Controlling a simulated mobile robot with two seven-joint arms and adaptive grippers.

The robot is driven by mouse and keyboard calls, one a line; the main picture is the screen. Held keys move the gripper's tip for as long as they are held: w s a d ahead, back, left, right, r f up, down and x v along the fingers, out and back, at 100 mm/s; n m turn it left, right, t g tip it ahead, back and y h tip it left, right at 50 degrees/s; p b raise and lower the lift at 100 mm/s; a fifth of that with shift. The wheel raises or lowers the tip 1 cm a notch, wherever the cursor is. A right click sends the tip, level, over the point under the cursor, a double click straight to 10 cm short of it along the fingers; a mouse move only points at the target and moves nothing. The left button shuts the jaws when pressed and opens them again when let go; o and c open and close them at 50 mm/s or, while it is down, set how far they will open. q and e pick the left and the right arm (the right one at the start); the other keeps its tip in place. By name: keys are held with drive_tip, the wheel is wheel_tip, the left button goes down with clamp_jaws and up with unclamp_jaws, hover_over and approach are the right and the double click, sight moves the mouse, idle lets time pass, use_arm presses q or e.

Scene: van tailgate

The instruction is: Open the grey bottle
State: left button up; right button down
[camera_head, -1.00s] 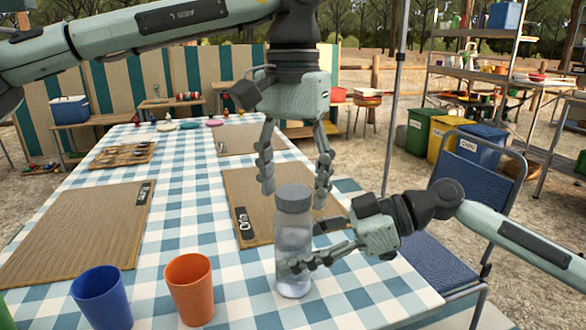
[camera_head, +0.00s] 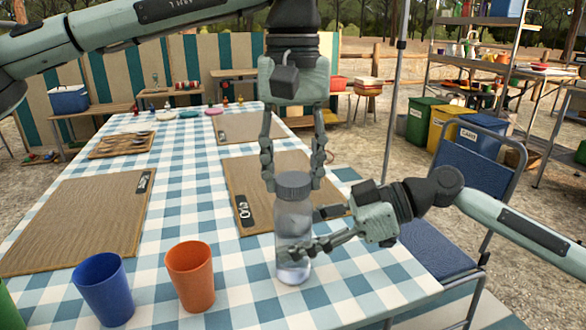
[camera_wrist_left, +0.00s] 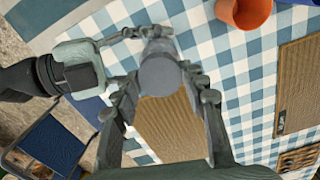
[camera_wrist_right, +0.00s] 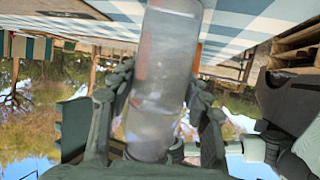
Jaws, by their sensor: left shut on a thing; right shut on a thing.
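The grey bottle (camera_head: 293,235) stands upright on the checked tablecloth, with a translucent body and a grey ribbed cap (camera_head: 293,186). My left gripper (camera_head: 293,178) points down from above and is shut on the cap; the left wrist view shows the cap (camera_wrist_left: 160,76) from above between the fingertips. My right gripper (camera_head: 305,232) comes in from the right and is shut on the bottle's body. The right wrist view shows the body (camera_wrist_right: 165,75) between both fingers.
An orange cup (camera_head: 191,275) and a blue cup (camera_head: 103,289) stand left of the bottle. Brown placemats (camera_head: 80,220) lie on the table (camera_head: 180,200), one just behind the bottle. A blue chair (camera_head: 440,245) stands at the table's right side.

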use_arm(q)
drive_tip(key=n, duration=1.7)
drive_tip(key=shift+n, duration=0.3)
drive_tip(key=n, duration=1.4)
drive_tip(key=shift+r+n, duration=0.1)
drive_tip(key=shift+n, duration=0.3)
drive_tip(key=n, duration=0.4)
drive_tip(key=shift+r, duration=0.15)
